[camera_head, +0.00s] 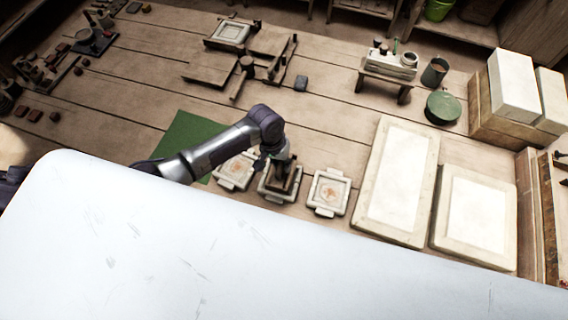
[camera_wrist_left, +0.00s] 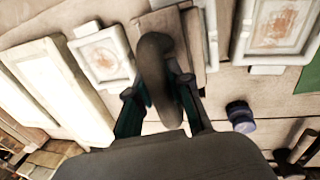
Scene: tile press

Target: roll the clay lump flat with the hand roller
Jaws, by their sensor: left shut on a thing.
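My left gripper (camera_head: 279,163) is above the middle of three pale tile moulds in the head view. In the left wrist view its fingers (camera_wrist_left: 160,103) are shut on a dark, rounded handle (camera_wrist_left: 155,55). A brown wooden block (camera_wrist_left: 198,38) lies just beyond the handle; the join between them is hidden. The block also shows in the head view (camera_head: 287,181), over the middle mould (camera_head: 273,193). I cannot make out a clay lump or a hand roller with certainty. My right gripper is not in view.
Moulds with orange-marked tiles flank it, left (camera_head: 235,171) and right (camera_head: 328,192). Two large pale slabs, one tall (camera_head: 398,180) and one shorter (camera_head: 476,218), lie to the right. A green mat (camera_head: 190,137) is at left. A white surface covers the foreground. Bare planks lie behind the moulds.

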